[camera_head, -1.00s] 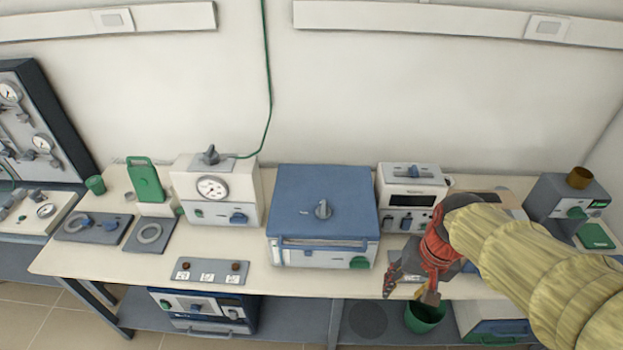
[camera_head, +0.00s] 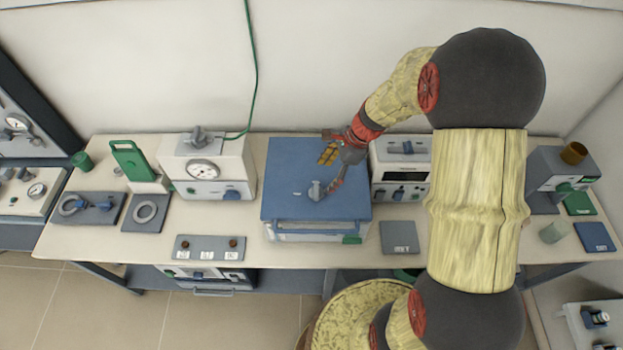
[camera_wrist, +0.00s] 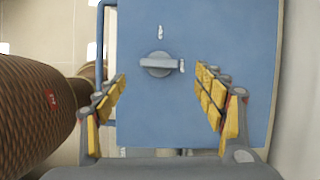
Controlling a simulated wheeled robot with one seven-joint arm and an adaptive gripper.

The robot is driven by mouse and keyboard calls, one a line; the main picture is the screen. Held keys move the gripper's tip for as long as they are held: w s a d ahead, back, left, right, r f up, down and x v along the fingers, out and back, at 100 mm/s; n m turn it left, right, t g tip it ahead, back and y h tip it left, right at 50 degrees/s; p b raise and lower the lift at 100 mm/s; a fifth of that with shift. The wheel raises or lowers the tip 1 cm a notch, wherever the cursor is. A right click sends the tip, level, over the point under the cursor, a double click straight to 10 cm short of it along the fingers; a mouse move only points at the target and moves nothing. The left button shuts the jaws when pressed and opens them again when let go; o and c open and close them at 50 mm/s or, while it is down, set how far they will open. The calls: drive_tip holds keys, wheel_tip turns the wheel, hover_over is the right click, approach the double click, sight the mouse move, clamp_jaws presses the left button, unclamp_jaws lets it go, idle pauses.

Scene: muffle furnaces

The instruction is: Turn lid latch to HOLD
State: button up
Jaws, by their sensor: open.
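The lid latch (camera_wrist: 158,64) is a grey knob with a bar handle on the flat blue lid (camera_wrist: 230,20) of a box-shaped furnace. In the wrist view its bar lies crosswise, with one small pale mark at its right end and another above it; the lettering is too small to read. In the head view the latch (camera_head: 316,190) sits near the lid's middle. My gripper (camera_wrist: 160,90) is open, its yellow-padded fingers either side of the latch in the picture and apart from it. In the head view my gripper (camera_head: 335,178) is over the lid, close to the latch.
A white device with a gauge (camera_head: 203,170) stands left of the furnace, and another white device (camera_head: 400,170) stands close on its right. A plate with several labels (camera_head: 209,248) lies in front left. A flat grey plate (camera_head: 398,237) lies front right.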

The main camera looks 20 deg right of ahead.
sight(317, 189)
drive_tip(key=shift+m, duration=0.5)
drive_tip(key=shift+x, duration=3.85)
drive_tip(key=shift+s, duration=0.1)
drive_tip(key=shift+c, duration=0.4)
drive_tip(key=c, duration=1.1)
